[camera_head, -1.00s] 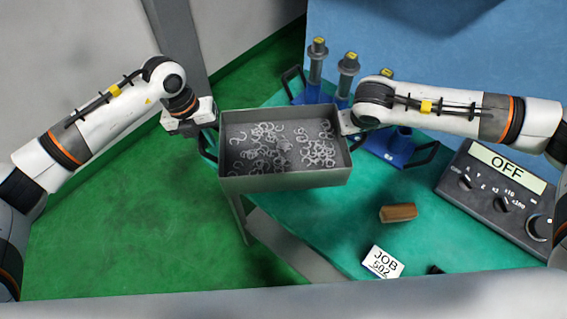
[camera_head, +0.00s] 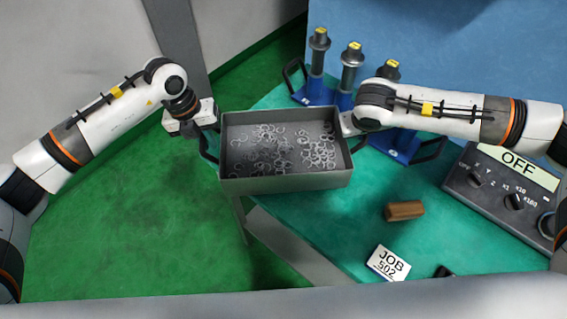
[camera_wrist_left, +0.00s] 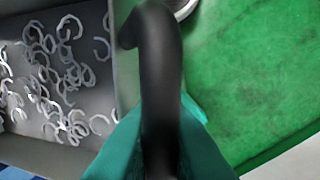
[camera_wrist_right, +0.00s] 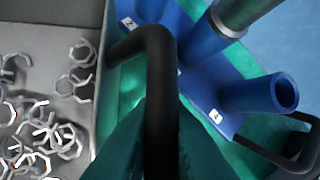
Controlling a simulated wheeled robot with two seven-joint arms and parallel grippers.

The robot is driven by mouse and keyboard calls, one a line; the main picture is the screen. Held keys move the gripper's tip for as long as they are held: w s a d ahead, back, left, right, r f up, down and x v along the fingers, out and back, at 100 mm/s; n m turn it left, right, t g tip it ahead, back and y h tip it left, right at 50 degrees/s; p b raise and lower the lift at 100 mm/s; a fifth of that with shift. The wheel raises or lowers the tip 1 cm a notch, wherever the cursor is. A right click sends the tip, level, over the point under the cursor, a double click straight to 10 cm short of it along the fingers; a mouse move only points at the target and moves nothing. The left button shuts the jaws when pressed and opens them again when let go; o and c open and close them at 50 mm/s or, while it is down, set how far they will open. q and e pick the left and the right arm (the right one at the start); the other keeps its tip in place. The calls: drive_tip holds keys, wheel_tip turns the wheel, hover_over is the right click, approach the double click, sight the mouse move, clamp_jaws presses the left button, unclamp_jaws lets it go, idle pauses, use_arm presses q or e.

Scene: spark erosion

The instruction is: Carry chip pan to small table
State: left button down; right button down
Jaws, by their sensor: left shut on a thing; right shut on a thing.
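The chip pan (camera_head: 285,184) is a grey rectangular tray with many curled metal chips in it. It is held level between my two grippers, above the left part of the teal table top. My left gripper (camera_head: 208,128) is shut on the pan's left black handle, which shows large in the left wrist view (camera_wrist_left: 162,80). My right gripper (camera_head: 350,128) is shut on the right black handle, which shows in the right wrist view (camera_wrist_right: 158,90). The right fingertips are partly hidden in the head view. I cannot tell which surface is the small table.
A blue rack (camera_head: 395,145) with grey-topped, yellow-capped holders stands behind the pan. A brown block (camera_head: 404,210), a JOB 502 card (camera_head: 388,262) and a control box reading OFF (camera_head: 500,190) are on the teal table (camera_head: 330,225). Open green floor (camera_head: 120,230) lies left.

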use_arm(q)
drive_tip(key=shift+f+b, duration=0.65)
use_arm(e)
drive_tip(key=shift+f, duration=0.7)
use_arm(q)
drive_tip(key=c, duration=1.8)
unclamp_jaws()
drive_tip(key=shift+f, duration=0.2)
drive_tip(key=shift+c, duration=0.2)
use_arm(e)
drive_tip(key=c, duration=1.8)
unclamp_jaws()
drive_tip(key=shift+f, duration=0.15)
drive_tip(key=shift+c, duration=0.2)
use_arm(q)
drive_tip(key=o, duration=0.4)
drive_tip(key=shift+s+r, duration=0.15)
use_arm(e)
drive_tip(key=o, duration=0.4)
drive_tip(key=shift+s, duration=0.15)
use_arm(q)
drive_tip(key=r, duration=0.4)
drive_tip(key=a+r, duration=0.1)
drive_tip(key=r, duration=0.3)
drive_tip(key=a+r, duration=0.1)
drive_tip(key=r, duration=0.2)
drive_tip(key=shift+a+r, duration=0.2)
drive_tip(key=shift+r, duration=0.2)
use_arm(e)
drive_tip(key=v, duration=1.2)
